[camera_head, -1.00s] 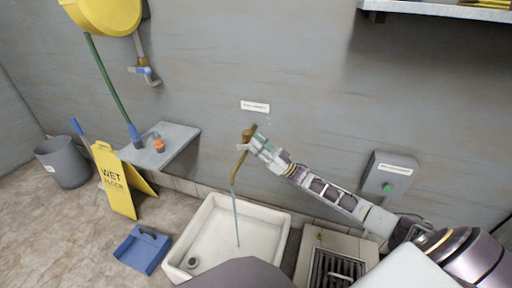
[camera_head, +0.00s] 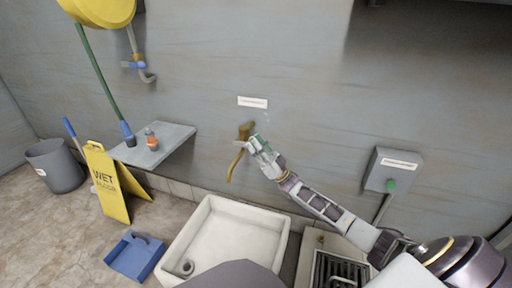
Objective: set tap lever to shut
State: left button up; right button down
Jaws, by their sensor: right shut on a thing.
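The brass tap (camera_head: 245,131) is fixed to the wall, with its curved spout (camera_head: 234,168) pointing down over the white sink (camera_head: 235,240). No water shows below the spout. My right gripper (camera_head: 253,145) is at the tap's front, shut on the tap lever (camera_head: 239,143). Only a small pale end of the lever shows to the left of the fingers; the rest is hidden by them. My left gripper is not in view.
A label (camera_head: 252,102) is above the tap. A grey box with a green button (camera_head: 393,170) is on the wall to the right. A shelf (camera_head: 168,143) with an orange-topped bottle (camera_head: 151,139), a yellow wet-floor sign (camera_head: 106,183) and a blue dustpan (camera_head: 135,256) are left.

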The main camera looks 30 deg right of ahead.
jog(key=shift+f, duration=0.2)
dwell(0.3)
jog(key=c, duration=1.4)
grip_release()
jog(key=shift+c, duration=0.2)
jog(key=shift+r, duration=0.1)
jog(key=shift+s+d, duration=0.1)
jog(key=v, duration=1.2)
